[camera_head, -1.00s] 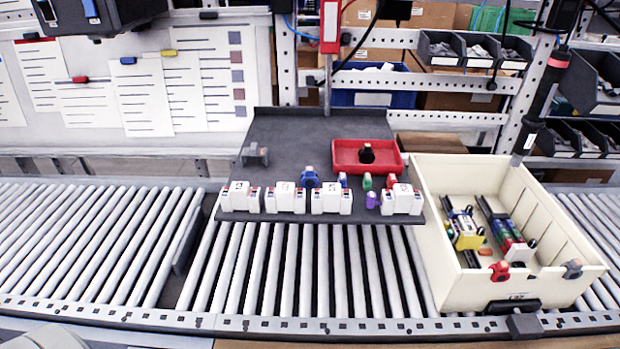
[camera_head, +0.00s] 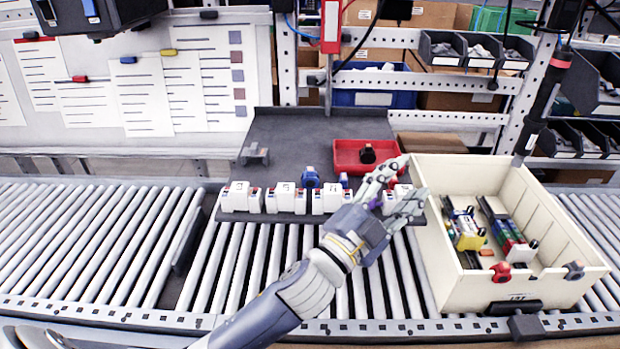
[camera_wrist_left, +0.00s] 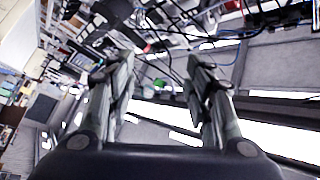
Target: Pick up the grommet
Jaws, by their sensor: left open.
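A small dark round piece (camera_head: 367,155), which may be the grommet, lies in the red tray (camera_head: 345,168) on the dark grey board; I cannot tell for sure which piece is the grommet. My left gripper (camera_head: 411,179) reaches in from below, with its fingers apart near the board's right front edge and the tray's lower right corner. It appears empty. In the left wrist view the fingers (camera_wrist_left: 158,65) are spread, with no piece between them. The hand hides part of the white blocks and small coloured pieces. My right gripper is not in view.
White blocks (camera_head: 285,200) line the front of the dark board (camera_head: 290,130), with a blue piece (camera_head: 312,180) behind them. A cream crate (camera_head: 585,245) with coloured parts stands right of the gripper. The roller conveyor (camera_head: 90,240) is clear at left.

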